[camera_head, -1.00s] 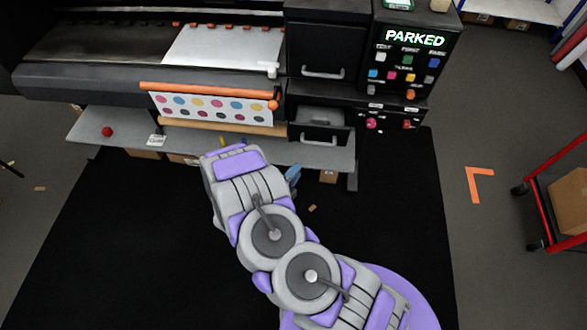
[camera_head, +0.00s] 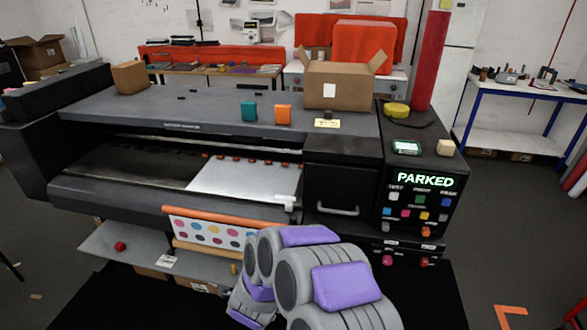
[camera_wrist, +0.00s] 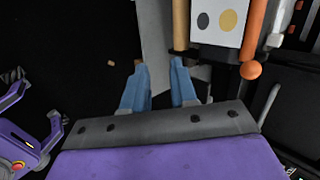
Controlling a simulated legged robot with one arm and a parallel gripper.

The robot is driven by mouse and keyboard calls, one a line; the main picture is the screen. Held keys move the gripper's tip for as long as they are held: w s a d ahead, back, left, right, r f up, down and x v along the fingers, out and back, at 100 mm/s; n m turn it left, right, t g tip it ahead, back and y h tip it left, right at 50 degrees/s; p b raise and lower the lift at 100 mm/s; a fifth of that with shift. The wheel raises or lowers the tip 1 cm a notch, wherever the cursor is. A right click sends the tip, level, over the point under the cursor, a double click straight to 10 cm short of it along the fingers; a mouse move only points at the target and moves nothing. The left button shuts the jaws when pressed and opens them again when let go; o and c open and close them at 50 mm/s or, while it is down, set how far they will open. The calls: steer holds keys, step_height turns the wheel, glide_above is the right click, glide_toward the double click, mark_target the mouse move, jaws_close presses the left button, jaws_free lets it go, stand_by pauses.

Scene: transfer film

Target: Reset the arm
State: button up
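My gripper (camera_wrist: 160,78) shows in the wrist view as two blue fingers, set apart with nothing between them. The edge of the grey shelf (camera_wrist: 154,45) lies beyond the gap. In the head view my grey and purple arm (camera_head: 310,280) is bent at the bottom centre, in front of the printer (camera_head: 115,192). My gripper is hidden there.
The printer's screen (camera_head: 425,180) reads PARKED. A printed film with coloured dots (camera_head: 208,231) hangs below an orange roller (camera_head: 228,218). The grey shelf (camera_head: 205,264) beneath holds a red ball (camera_head: 120,246). A black mat (camera_head: 110,305) covers the floor in front.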

steer(key=s+d+r+n+g+y, duration=0.1)
steer(key=s+r+n+g+y, duration=0.1)
steer(key=s+r+n, duration=0.5)
steer(key=s+d+r+n+g+y, duration=0.1)
steer(key=s+r+n+g+y, duration=0.15)
steer(key=r, duration=0.75)
steer(key=s+d+r+n+g+h, duration=0.2)
steer(key=s+d+r+n, duration=0.2)
steer(key=s+d, duration=0.7)
steer(key=s+d+r+n+g+h, duration=0.2)
steer(key=s+d+r+n, duration=0.3)
steer(key=s+d, duration=0.6)
steer(key=s+g, duration=0.1)
steer(key=s, duration=0.4)
steer(key=shift+d+h, duration=0.2)
steer(key=shift+h, duration=0.15)
